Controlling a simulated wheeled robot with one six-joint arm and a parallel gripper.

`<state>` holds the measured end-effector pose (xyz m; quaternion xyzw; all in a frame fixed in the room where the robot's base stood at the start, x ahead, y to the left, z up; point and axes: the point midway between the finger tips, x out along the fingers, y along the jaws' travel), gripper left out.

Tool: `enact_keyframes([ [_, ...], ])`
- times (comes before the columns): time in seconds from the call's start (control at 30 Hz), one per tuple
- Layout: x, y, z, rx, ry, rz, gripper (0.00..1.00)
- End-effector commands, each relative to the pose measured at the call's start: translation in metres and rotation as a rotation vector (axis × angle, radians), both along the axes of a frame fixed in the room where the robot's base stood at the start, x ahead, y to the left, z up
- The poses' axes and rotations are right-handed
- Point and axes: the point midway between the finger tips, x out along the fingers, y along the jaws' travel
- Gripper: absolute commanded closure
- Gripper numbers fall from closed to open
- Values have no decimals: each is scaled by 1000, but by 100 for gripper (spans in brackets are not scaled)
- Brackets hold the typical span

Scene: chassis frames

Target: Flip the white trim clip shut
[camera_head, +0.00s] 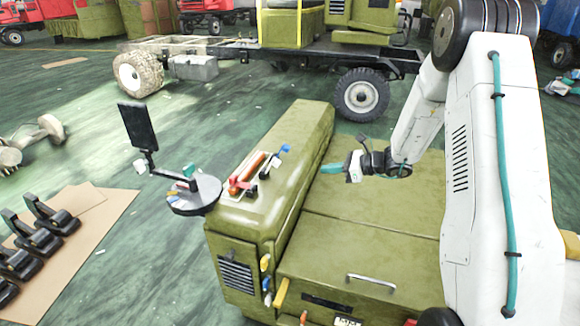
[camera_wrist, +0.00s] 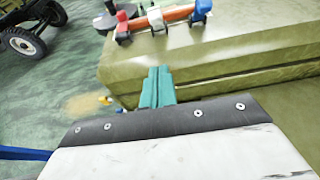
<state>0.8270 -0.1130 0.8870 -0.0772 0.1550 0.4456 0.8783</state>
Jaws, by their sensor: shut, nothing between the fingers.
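My gripper (camera_head: 333,168) is shut and empty, above the olive-green box and to the right of its raised ridge. Its teal fingers (camera_wrist: 160,75) are together in the wrist view and point towards the ridge. A small white clip (camera_wrist: 155,18) shows near the top of the wrist view, in front of an orange-brown rod (camera_wrist: 176,14). It stands between a red clip (camera_wrist: 122,27) and a blue-topped clip (camera_wrist: 202,7). My fingertips are apart from all of them. The white clip is too small for me to tell how far it is open.
The olive ridge (camera_head: 240,217) carries the clips on its top. A round grey stand (camera_head: 194,195) with a dark screen (camera_head: 137,126) is left of it. Yellow levers (camera_head: 281,292) stick out at its front. The olive lid (camera_head: 340,250) has clear space.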

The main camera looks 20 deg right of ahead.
Motion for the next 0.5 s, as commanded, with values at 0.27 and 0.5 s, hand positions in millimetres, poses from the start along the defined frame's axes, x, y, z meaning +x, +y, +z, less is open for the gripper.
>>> enact_keyframes([
  [0.27,1,2,0,-2,-1,4,100],
  [0.5,17,26,-11,-1,0,8,100],
])
